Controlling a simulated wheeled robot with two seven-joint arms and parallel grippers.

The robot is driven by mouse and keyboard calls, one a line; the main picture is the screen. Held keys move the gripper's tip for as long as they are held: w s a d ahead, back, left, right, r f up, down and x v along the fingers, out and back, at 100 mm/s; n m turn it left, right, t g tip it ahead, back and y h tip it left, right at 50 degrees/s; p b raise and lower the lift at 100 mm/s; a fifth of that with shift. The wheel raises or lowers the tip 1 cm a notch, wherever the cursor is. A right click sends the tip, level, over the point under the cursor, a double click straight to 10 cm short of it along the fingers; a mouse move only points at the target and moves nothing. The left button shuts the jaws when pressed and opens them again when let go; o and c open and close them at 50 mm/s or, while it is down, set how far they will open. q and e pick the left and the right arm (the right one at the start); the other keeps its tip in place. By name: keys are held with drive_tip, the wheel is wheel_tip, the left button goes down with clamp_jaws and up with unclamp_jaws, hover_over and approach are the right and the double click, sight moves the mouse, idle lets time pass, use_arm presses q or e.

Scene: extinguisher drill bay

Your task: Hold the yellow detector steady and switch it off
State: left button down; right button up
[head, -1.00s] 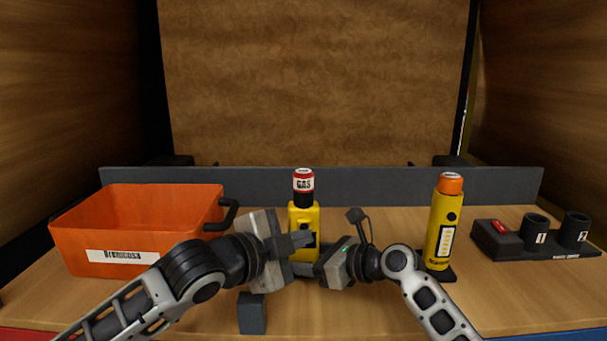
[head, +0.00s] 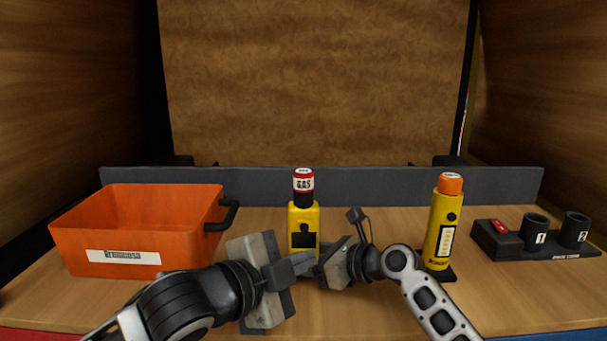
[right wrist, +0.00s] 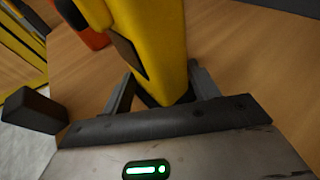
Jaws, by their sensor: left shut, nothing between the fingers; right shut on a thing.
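The yellow detector (head: 303,218) stands upright at the middle of the bench, with a black neck and a red-and-white GAS cap. A dark panel (head: 303,241) is on its front. My right gripper (head: 318,266) is shut on its lower body; the right wrist view shows a finger on each side of the yellow body (right wrist: 165,40). My left gripper (head: 308,262) is shut and empty, its fingers pointing right in front of the detector's base, below the panel. I cannot tell whether they touch it. The detector's lower front is partly hidden, and I cannot make out a switch.
An orange bin (head: 145,228) stands at the left. A yellow cylinder with an orange cap (head: 444,225) stands on a black base to the right. Beyond it is a black holder with a red switch and two cups (head: 536,235). A grey ledge (head: 400,187) runs behind.

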drive_tip(key=o, duration=1)
